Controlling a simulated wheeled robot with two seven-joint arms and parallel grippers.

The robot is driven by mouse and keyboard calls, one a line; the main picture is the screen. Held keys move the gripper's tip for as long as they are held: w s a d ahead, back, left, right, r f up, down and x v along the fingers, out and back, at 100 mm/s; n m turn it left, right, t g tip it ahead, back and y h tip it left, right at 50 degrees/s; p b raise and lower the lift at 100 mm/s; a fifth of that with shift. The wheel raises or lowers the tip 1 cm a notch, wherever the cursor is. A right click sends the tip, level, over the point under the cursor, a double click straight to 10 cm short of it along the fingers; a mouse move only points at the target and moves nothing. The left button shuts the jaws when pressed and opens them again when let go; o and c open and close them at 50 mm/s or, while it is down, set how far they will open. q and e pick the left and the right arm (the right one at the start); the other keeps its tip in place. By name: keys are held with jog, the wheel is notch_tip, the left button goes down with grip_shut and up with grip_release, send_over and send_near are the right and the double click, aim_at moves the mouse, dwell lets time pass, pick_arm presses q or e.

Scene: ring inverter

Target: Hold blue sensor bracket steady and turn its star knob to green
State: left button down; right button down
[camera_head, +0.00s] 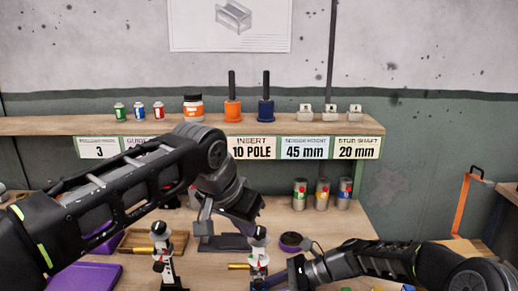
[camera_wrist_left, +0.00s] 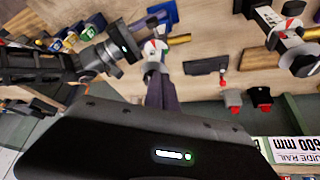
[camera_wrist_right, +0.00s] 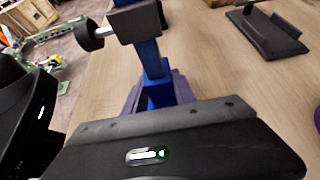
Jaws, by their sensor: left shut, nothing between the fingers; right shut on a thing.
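The blue sensor bracket (camera_wrist_right: 151,60) stands upright in the right wrist view, with a black knob (camera_wrist_right: 90,36) on a silver shaft beside its top. My right gripper (camera_wrist_right: 150,98) is shut on its blue post. In the head view the bracket's white and red dial (camera_head: 258,259) shows in front of the left gripper (camera_head: 250,212), with my right gripper (camera_head: 292,274) at its right. In the left wrist view my left gripper (camera_wrist_left: 160,82) is shut and empty, its purple fingers close to the dial (camera_wrist_left: 154,48). I cannot tell whether they touch. The pointer's colour sector is too small to read.
A second, similar bracket (camera_head: 163,253) stands to the left. A dark holder (camera_head: 224,243) and a purple-topped round part (camera_head: 291,241) lie behind. Several cans (camera_head: 322,194) stand at the back right, beneath a labelled shelf (camera_head: 420,126). A wooden tray (camera_head: 140,240) is at left.

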pick_arm(q)
jog(key=shift+r, duration=2.5)
pick_arm(e)
jog(key=shift+r, duration=0.1)
pick_arm(q)
jog(key=shift+s+d+r, duration=0.45)
jog(key=shift+s+d, duration=0.25)
jog(key=shift+d, duration=0.15)
jog(key=shift+f, duration=0.1)
jog(key=shift+f, duration=3.4)
jog(key=shift+w+d, duration=0.1)
jog(key=shift+w, duration=0.5)
pick_arm(e)
jog(key=shift+s+a, duration=0.1)
